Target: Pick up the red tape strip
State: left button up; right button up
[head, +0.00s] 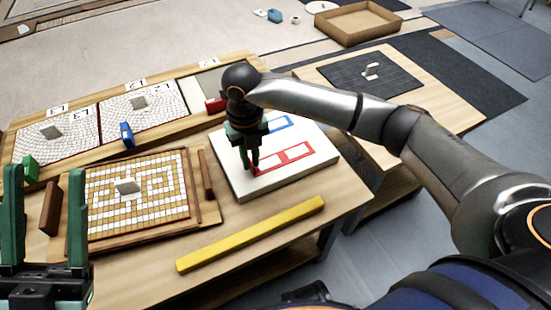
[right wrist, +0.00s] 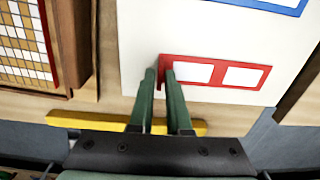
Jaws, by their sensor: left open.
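A red outline with two white windows (head: 288,155) lies on a white board (head: 232,183); it also shows in the right wrist view (right wrist: 215,61). I cannot tell whether the red tape strip is part of this outline. My right gripper (head: 250,171) points down at the outline's left end. In the right wrist view its fingertips (right wrist: 160,71) are close together at the outline's left edge, with a narrow gap between them. Whether they grip any red tape is unclear. My left gripper (head: 44,170) is open and empty at the lower left, beside the mosaic panel (head: 140,232).
A blue outline (head: 284,122) lies farther back on the board. A yellow bar (head: 250,234) lies along the table's front. Blue (head: 127,135), green (head: 30,168) and red (head: 214,105) blocks stand near the back panels. A wooden tray (head: 358,40) sits far back.

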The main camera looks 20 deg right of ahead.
grip_shut()
dwell(0.3)
